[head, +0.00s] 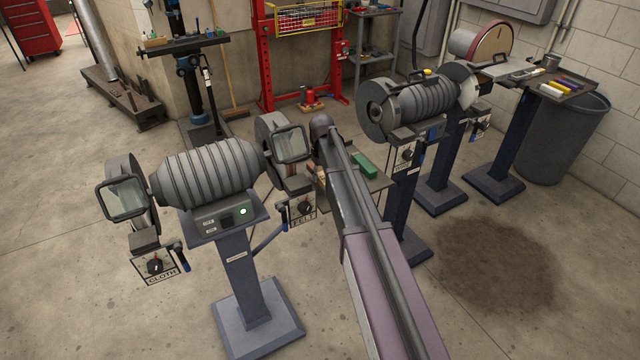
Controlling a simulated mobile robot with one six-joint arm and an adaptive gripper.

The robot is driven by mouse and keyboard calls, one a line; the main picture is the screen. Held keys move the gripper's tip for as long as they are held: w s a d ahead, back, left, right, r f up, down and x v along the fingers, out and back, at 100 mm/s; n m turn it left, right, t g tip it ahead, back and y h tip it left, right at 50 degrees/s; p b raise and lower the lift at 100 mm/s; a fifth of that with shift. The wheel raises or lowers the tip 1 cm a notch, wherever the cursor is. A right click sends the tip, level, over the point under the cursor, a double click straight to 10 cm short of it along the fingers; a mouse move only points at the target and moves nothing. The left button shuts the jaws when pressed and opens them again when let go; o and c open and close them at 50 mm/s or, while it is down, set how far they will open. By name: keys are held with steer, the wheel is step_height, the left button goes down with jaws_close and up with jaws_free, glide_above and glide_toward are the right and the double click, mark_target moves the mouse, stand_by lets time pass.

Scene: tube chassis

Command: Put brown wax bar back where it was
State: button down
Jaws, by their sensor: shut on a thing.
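My arm reaches up from the bottom of the head view to a dark rounded joint between the two grinding machines. My gripper does not show; the arm hides whatever lies beyond and below that joint. A small tan-brown patch (318,173) shows at the left edge of my arm, near the tray. I cannot tell whether it is the brown wax bar. A green bar (366,163) lies on the small tray (379,182), just right of my arm. Part of the tray is hidden behind the arm.
A ribbed buffing machine (208,173) with CLOTH and FELT signs stands on a pedestal at left. Another machine (420,100) stands behind right. A shelf (575,93) at far right holds several coloured bars. Open floor with a dark stain (497,272) lies at right.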

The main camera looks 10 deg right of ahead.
mark_target(322, 175)
steer(key=shift+f+b, duration=1.2)
steer(key=shift+f, duration=0.3)
steer(key=shift+f, duration=0.2)
steer(key=shift+c, duration=1.3)
jaws_free()
steer(key=shift+r, duration=0.2)
step_height(322, 175, up, 12)
steer(key=p, duration=1.2)
steer(key=shift+s, duration=0.1)
steer(key=s+m, duration=0.3)
steer(key=s, duration=2.4)
steer(key=shift+a+m, duration=0.2)
steer(key=shift+m, duration=0.1)
